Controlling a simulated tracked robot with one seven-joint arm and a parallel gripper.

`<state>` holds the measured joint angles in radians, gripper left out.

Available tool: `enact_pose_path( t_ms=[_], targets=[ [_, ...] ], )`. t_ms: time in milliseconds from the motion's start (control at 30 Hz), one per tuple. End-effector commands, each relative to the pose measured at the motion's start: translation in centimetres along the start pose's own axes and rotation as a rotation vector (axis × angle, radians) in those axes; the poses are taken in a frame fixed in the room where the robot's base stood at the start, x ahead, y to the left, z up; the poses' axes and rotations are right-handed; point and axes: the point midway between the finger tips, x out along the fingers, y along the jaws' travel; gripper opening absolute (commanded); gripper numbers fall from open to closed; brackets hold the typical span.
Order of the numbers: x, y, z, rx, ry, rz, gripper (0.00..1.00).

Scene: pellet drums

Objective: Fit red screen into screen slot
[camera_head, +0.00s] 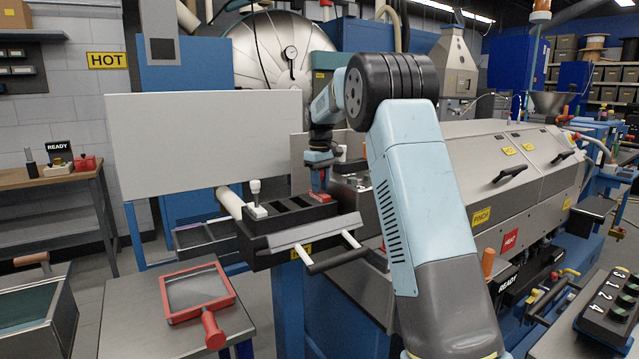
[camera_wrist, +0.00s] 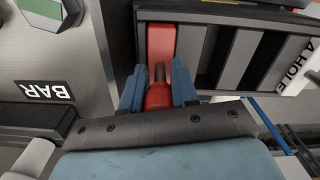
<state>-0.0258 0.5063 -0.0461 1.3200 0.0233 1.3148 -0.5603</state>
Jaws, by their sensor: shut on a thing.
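My gripper (camera_wrist: 158,88) points down at the slotted black holder in front of the machine. Its blue fingers are shut on the red handle (camera_wrist: 158,97) of a red block, which looks like the red screen (camera_wrist: 161,45). This block also shows in the head view (camera_head: 320,197), at the holder's right end. It lines up with the end slot; how deep it sits I cannot tell. The slotted holder (camera_wrist: 207,15) has dark openings between grey bars beside the block. A white-knobbed piece (camera_head: 257,200) stands at the holder's left end.
A red-framed flat pan with a handle (camera_head: 212,325) lies on the left table. The machine's sloped cover (camera_head: 520,175) is at right.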

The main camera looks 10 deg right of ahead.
Motion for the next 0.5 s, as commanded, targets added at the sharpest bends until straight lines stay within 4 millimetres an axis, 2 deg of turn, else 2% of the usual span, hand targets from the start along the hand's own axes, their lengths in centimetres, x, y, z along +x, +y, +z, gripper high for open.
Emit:
enact_pose_path(
  t_ms=[67, 100, 367, 500],
  targets=[
    [0.11, 0.00, 0.00, 0.000, 0.000, 0.000, 0.00],
    [0.10, 0.00, 0.00, 0.000, 0.001, 0.000, 0.32],
    [0.12, 0.00, 0.01, 0.000, 0.000, 0.000, 0.56],
    [0.13, -0.01, 0.01, 0.000, 0.000, 0.000, 0.58]
  ],
)
